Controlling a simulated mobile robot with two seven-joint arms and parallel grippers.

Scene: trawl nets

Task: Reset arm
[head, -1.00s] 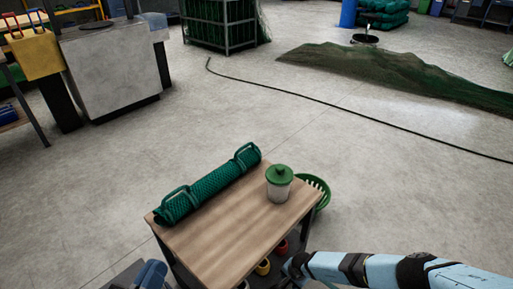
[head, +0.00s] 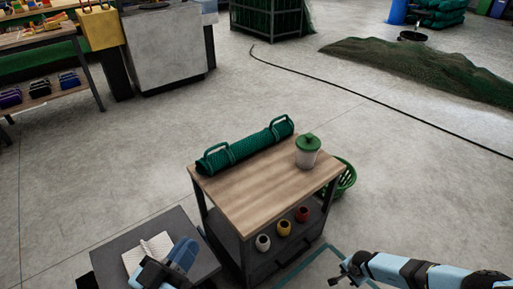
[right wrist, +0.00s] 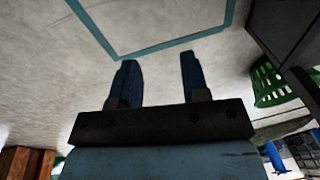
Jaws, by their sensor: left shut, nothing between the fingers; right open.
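My left gripper (head: 181,256) is at the bottom of the head view, in front of a grey-topped stand. It is shut and empty. My right gripper (right wrist: 156,64) is open and empty in the right wrist view, with its two dark blue fingers apart over bare floor. In the head view my right arm lies low at the right, beside the wooden-topped cart (head: 250,200) and apart from it. A green rolled net (head: 247,146) with two handles and a lidded jar (head: 307,157) stand on the cart.
The grey stand (head: 120,245) bears an open notebook (head: 148,249). Small pots (head: 283,228) sit on the cart's shelf. A green basket (head: 346,178) stands behind the cart. A dark cable (head: 340,88) and a net heap (head: 420,65) lie beyond on open floor.

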